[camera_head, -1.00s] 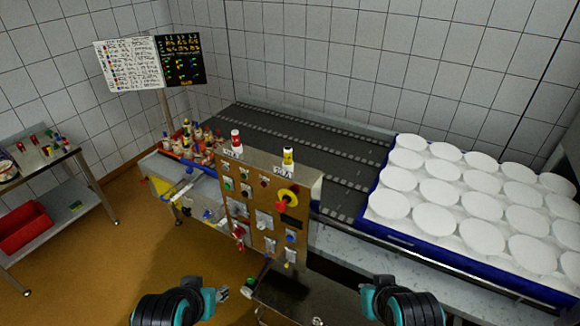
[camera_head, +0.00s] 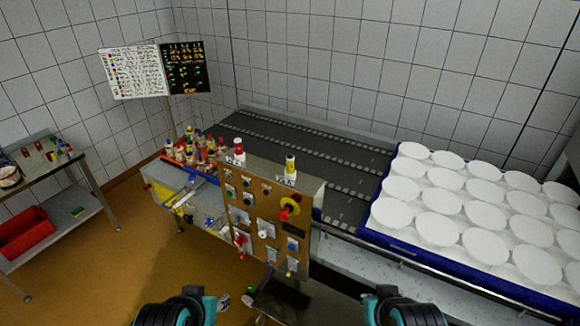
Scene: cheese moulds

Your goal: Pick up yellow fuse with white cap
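A yellow fuse (camera_head: 290,167) stands upright on top of the control panel, at its right end; its top looks pale, but it is too small to be sure of a white cap. A red-and-white fuse (camera_head: 239,149) stands upright at the panel's left end. Several small coloured fuses (camera_head: 185,150) stand crowded in a tray behind and left of the panel; their caps are hard to tell apart. My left gripper (camera_head: 221,302) is low in front of the panel, and my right gripper (camera_head: 368,291) is low to its right. Both are apart from the fuses. Their fingers are mostly hidden or too small to read.
The brown control panel (camera_head: 272,195) carries knobs and switches. A conveyor (camera_head: 330,165) runs behind it. A blue crate (camera_head: 385,238) of white moulds stands right. A side table (camera_head: 85,165) with a red bin (camera_head: 25,232) is left. The floor between is clear.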

